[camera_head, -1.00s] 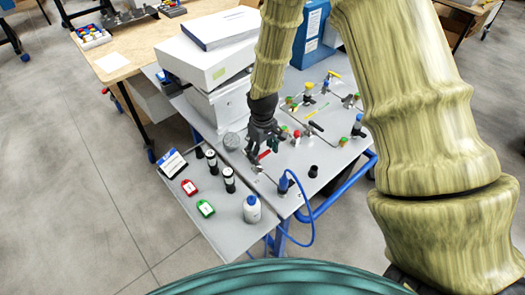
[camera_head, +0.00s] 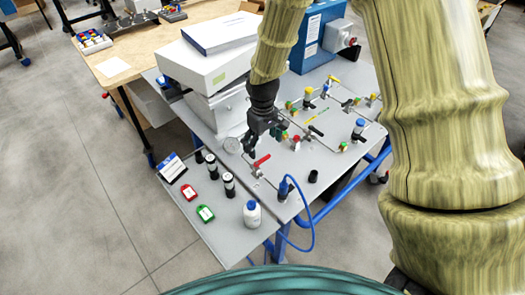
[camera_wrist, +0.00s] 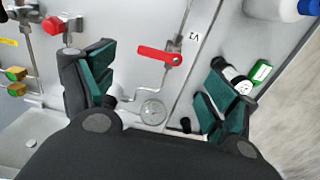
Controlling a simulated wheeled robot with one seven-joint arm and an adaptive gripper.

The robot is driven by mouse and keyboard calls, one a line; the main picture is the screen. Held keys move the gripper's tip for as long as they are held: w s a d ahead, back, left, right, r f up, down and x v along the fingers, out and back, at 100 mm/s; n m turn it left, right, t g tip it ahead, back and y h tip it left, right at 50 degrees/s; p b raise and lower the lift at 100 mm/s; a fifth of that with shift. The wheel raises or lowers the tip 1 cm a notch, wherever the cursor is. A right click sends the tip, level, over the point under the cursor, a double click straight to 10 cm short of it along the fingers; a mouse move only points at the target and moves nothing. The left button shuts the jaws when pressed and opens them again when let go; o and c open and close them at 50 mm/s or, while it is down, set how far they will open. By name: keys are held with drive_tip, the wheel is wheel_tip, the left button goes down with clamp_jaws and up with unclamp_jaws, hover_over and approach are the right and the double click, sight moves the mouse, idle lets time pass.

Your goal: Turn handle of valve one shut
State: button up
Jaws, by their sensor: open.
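The red lever handle (camera_wrist: 153,54) of valve one sits between my finger pads in the wrist view, beside a "V1" label (camera_wrist: 193,37). It lies across the thin pipe line, at an angle to it, with its pivot at the right end. In the head view the same red handle (camera_head: 261,162) shows just below and right of my fingers. My gripper (camera_wrist: 160,88) is open, with dark green pads, and holds nothing. In the head view my gripper (camera_head: 254,144) hangs over the panel behind the handle, apparently not touching it.
A round gauge (camera_wrist: 153,112) lies near the handle. A red knob (camera_wrist: 53,25) and brass fittings are at the left. A blue hose (camera_head: 313,225) loops at the front right.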

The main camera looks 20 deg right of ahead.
drive_tip(key=shift+r, duration=2.8)
drive_tip(key=shift+d, duration=0.1)
